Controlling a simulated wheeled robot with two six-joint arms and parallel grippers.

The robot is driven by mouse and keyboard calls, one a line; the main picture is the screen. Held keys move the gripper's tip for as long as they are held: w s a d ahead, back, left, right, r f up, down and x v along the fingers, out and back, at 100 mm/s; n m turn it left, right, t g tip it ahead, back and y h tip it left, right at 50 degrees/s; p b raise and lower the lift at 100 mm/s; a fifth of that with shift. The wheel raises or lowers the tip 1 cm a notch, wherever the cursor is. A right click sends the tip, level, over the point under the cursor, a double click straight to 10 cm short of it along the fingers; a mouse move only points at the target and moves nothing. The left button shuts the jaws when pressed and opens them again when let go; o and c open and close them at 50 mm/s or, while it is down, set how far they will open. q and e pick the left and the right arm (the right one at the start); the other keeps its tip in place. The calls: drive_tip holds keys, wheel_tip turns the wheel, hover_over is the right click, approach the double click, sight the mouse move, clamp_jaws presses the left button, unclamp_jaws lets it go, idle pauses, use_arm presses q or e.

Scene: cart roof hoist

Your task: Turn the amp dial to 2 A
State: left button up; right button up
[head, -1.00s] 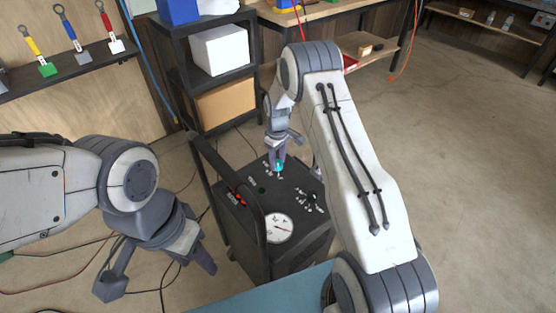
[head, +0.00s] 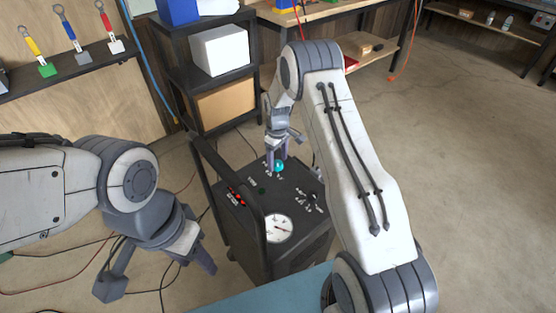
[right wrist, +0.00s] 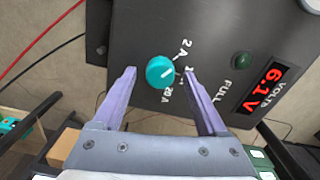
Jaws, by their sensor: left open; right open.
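The teal amp dial (right wrist: 160,71) sits on the black charger's top panel (right wrist: 215,25), with "2 A" and "20 A" printed beside it. Its white mark points right and slightly up in the right wrist view; I cannot tell exactly which setting it meets. The dial also shows in the head view (head: 278,166). My right gripper (right wrist: 161,72) is open, its purple fingers apart on either side of the dial and seemingly clear of it. My left gripper (head: 157,278) is open and empty, left of the charger (head: 265,250).
A red display (right wrist: 267,87) reads 6.1 V beside a green button (right wrist: 241,60). A round gauge (head: 278,228) lies on the charger's near part. The charger's black handle (head: 228,180) rises on its left. A shelf rack (head: 215,130) stands behind.

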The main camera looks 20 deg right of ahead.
sight(278, 162)
wheel_tip(278, 162, up, 10)
idle(0.4)
idle(0.3)
